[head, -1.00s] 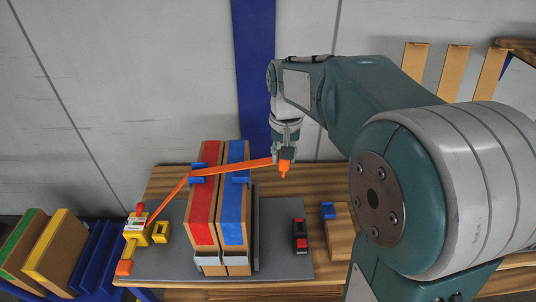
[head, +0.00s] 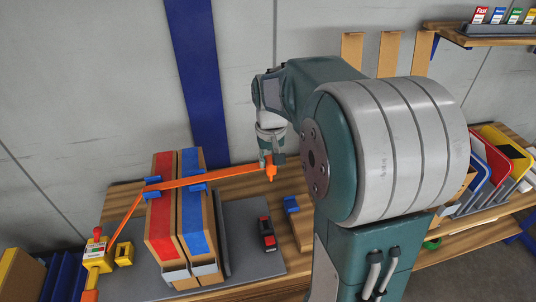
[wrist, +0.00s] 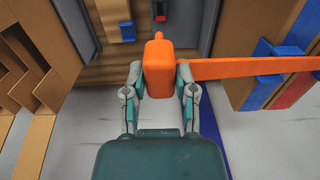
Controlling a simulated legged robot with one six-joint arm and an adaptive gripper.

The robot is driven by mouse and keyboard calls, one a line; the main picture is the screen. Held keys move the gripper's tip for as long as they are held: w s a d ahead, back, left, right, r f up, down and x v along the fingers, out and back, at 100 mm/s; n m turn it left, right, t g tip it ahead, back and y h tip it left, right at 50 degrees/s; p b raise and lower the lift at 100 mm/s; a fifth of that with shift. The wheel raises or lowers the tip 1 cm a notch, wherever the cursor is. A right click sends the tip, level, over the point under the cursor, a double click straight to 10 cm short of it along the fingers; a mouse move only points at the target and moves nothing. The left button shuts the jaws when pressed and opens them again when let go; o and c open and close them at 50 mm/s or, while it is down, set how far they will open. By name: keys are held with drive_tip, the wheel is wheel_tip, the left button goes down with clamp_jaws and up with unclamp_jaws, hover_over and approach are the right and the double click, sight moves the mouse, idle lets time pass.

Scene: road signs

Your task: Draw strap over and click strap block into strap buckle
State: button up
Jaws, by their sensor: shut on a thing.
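My gripper (head: 270,158) is shut on the orange strap block (head: 271,172) at the strap's free end. The block also shows between the fingers in the wrist view (wrist: 158,66). The orange strap (head: 225,174) runs left from it over two upright boxes, one with a red stripe (head: 161,208) and one with a blue stripe (head: 192,210). It passes blue guides (head: 153,186) and slopes down to the yellow ratchet unit (head: 97,254) on the left. A black and red strap buckle (head: 267,234) sits on the grey board, right of the boxes and below my gripper. The strap is taut.
A wooden block with a blue piece (head: 291,205) stands right of the buckle. Grey board (head: 243,220) lies bare between boxes and buckle. Signs in a rack (head: 495,165) stand far right. A blue post (head: 200,80) rises behind the boxes.

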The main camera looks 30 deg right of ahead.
drive_tip(key=w+f, duration=0.2)
drive_tip(key=f, duration=0.8)
drive_tip(key=w+d+f, duration=0.1)
drive_tip(key=f, duration=1)
drive_tip(key=w+f, duration=0.2)
drive_tip(key=f, duration=0.9)
drive_tip(key=shift+w+d, duration=0.3)
drive_tip(key=shift+w, duration=0.05)
drive_tip(key=shift+f, duration=0.5)
drive_tip(key=shift+f, duration=0.5)
drive_tip(key=o, duration=1)
wheel_tip(320, 180, up, 12)
drive_tip(key=shift+f, duration=0.1)
